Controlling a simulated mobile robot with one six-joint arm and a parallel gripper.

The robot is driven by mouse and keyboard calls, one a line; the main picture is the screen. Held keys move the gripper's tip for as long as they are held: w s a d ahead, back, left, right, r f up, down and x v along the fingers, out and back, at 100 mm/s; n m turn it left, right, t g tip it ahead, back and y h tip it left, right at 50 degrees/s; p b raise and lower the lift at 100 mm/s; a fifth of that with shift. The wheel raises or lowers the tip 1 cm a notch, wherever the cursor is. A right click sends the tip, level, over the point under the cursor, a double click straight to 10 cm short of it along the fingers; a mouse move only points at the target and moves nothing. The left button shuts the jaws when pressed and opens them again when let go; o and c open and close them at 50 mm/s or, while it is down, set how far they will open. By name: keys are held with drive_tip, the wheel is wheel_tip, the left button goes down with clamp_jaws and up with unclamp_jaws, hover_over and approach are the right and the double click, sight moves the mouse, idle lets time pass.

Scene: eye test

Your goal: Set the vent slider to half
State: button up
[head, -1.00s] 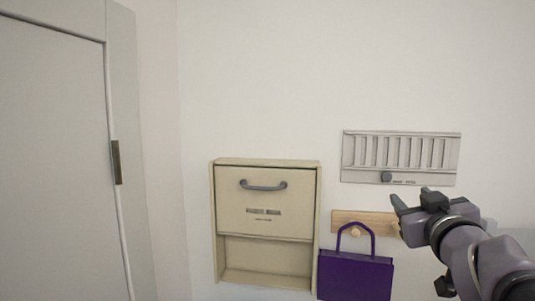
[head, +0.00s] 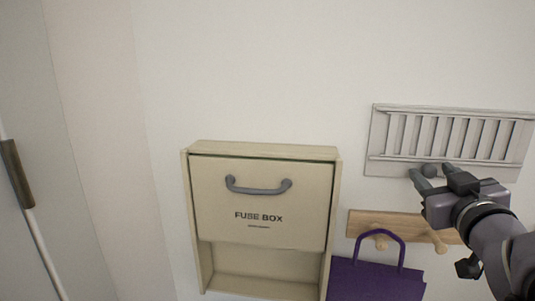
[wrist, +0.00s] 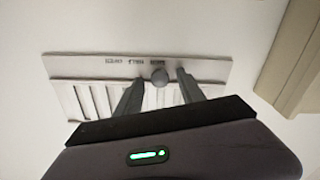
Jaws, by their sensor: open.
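The vent (head: 394,168) is a pale slatted panel on the wall at the right of the head view, and it fills the upper middle of the wrist view (wrist: 68,63). Its slider knob (head: 429,170) is small, round and grey, on the lower strip toward the left end. In the wrist view, which is turned over, the knob (wrist: 159,76) stands beside the rightmost of several small printed marks, too blurred to read. My gripper (wrist: 160,78) is open, with one finger on each side of the knob and gaps showing. In the head view my gripper (head: 431,173) covers the marks.
A cream fuse box (head: 215,225) with a grey handle hangs left of the vent. Below the vent is a wooden peg rail (head: 358,221) with a purple bag (head: 375,280), close under my arm. A door edge (head: 30,200) is at far left. The wall above is clear.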

drive_tip(key=shift+w+d+f, duration=0.1)
clamp_jaws()
idle(1.3)
